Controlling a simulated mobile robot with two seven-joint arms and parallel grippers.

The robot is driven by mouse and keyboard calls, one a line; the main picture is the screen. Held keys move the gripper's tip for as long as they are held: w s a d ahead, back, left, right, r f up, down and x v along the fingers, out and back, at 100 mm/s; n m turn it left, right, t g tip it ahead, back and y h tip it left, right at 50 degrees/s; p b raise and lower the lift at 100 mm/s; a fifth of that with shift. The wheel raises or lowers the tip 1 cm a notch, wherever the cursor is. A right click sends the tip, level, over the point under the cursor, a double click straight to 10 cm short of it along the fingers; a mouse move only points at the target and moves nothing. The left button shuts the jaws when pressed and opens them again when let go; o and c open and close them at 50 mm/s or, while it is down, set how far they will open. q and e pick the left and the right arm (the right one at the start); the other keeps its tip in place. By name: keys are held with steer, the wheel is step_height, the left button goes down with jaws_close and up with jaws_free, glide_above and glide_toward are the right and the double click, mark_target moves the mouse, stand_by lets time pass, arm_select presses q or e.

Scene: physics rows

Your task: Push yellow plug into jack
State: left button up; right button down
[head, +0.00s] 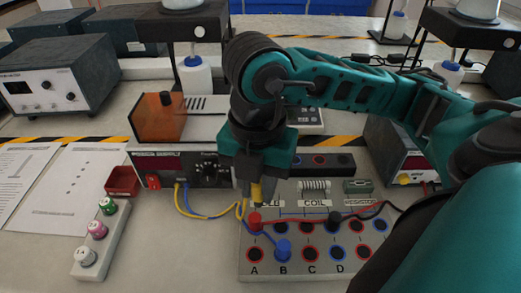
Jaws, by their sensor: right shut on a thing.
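My right gripper (257,184) is shut on the yellow plug (256,193), over the upper left part of the jack board (262,270). Only a short yellow part shows below the fingers. A yellow wire (196,214) runs from the power supply (160,165) toward it. A red plug (255,222) stands just below the yellow plug in the picture, above the jack marked A (254,254). I cannot tell whether the yellow plug touches the board; the spot behind the fingers is hidden. My left gripper is not in view.
A blue plug (283,249) stands at B, and a black plug (334,218) ends the red lead. Blue and black wires cross nearby. My right arm covers the board's right side.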

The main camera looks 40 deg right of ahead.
steer(key=s+a+f+m+b, duration=0.1)
steer(key=f, duration=0.2)
steer(key=s+a+f+m+b, duration=0.1)
steer(key=f+m, duration=0.1)
steer(key=s+a+f+m+b, duration=0.1)
steer(key=f+m, duration=0.1)
steer(key=f, duration=0.1)
steer(key=shift+a+f, duration=0.25)
steer(key=shift+f, duration=0.05)
stand_by(0.5)
stand_by(0.6)
steer(key=shift+f, duration=0.1)
stand_by(0.6)
